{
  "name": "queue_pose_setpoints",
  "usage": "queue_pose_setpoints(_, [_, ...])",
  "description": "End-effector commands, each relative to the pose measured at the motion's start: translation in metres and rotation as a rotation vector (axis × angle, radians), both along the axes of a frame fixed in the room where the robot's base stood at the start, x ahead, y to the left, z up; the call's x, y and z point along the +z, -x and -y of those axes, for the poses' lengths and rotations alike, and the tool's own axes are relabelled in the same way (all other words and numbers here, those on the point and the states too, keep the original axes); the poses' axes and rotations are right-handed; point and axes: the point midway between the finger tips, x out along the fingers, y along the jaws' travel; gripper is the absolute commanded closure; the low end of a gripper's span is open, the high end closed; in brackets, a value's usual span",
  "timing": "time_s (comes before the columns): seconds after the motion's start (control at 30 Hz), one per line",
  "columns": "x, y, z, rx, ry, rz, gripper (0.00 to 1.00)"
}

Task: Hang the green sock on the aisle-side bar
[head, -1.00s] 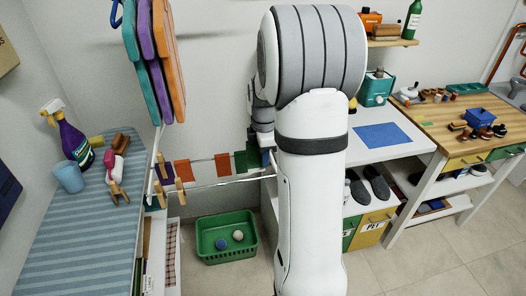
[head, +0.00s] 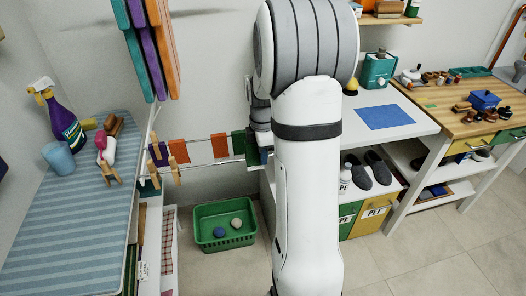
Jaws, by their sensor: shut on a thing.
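A drying rack with two pale bars stands left of my arm. Its far bar carries a purple cloth (head: 158,155) and two orange cloths (head: 179,151), (head: 220,146). The near, aisle-side bar (head: 215,166) runs in front, with wooden clothespins (head: 175,172) at its left end. A green cloth, seemingly the green sock (head: 238,144), hangs upright at the right of the bars, beside my wrist. My gripper (head: 254,154) is there, shut on what looks like this sock. Its fingertips are mostly hidden, and I cannot tell whether the sock touches a bar.
A green basket (head: 224,240) with two balls stands on the floor below the bars. A striped counter (head: 70,220) with a spray bottle (head: 62,125) and cup (head: 59,158) is at left. A white table (head: 415,122) with a blue mat is right of my arm. Boards (head: 145,50) hang above left.

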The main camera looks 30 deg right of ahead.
Motion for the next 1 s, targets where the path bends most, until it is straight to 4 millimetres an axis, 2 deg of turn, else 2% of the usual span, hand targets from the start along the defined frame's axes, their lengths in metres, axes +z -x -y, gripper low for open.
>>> queue_pose_setpoints(0.03, [-0.007, 0.0, 0.0, 0.0, 0.0, -0.001, 1.0])
queue_pose_setpoints(0.5, [-0.042, 0.0, 0.001, -0.001, 0.0, 0.0, 1.0])
queue_pose_setpoints(1.0, [-0.051, 0.0, 0.002, -0.002, 0.0, 0.001, 1.0])
